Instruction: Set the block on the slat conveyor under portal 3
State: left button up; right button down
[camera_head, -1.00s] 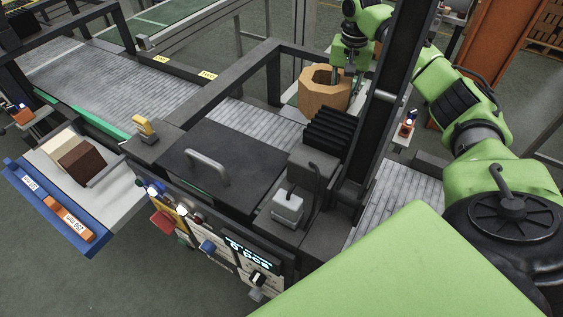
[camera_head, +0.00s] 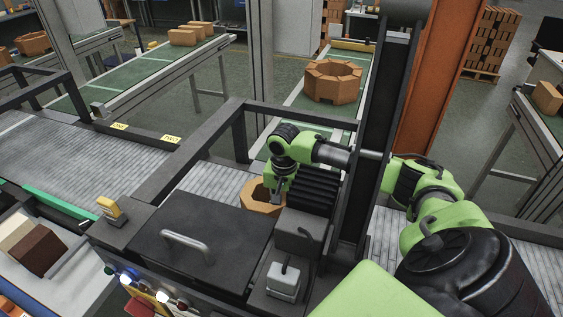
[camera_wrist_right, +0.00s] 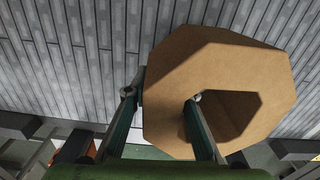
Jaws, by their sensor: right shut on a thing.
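The block is a tan octagonal ring (camera_head: 258,196) with a hole through it. My right gripper (camera_head: 276,197) is shut on its wall. In the right wrist view the block (camera_wrist_right: 220,65) has one finger of the gripper (camera_wrist_right: 160,98) in its hole and the other outside. The block is at the grey slat conveyor (camera_head: 208,183), inside the black portal frame (camera_head: 205,140), partly hidden by the dark housing. I cannot tell whether it touches the slats (camera_wrist_right: 60,50). No number 3 is readable on this portal. My left gripper is out of view.
A thick black post (camera_head: 378,130) rises at right. Yellow tags (camera_head: 170,138) mark the far rail. Another brick ring (camera_head: 333,80) lies on the green belt behind.

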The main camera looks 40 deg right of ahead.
aim_at(284, 197)
jog(key=shift+w+f+p, duration=0.1)
jog(key=shift+f+p, duration=0.25)
jog(key=shift+f, duration=1.6)
jog(key=c, duration=1.7)
grip_release()
jog(key=shift+f, duration=0.15)
jog(key=shift+s+a, duration=0.1)
jog(key=shift+s, duration=0.1)
notch_tip(284, 197, up, 12)
jog(key=shift+r+b, duration=0.1)
jog(key=shift+b, duration=0.85)
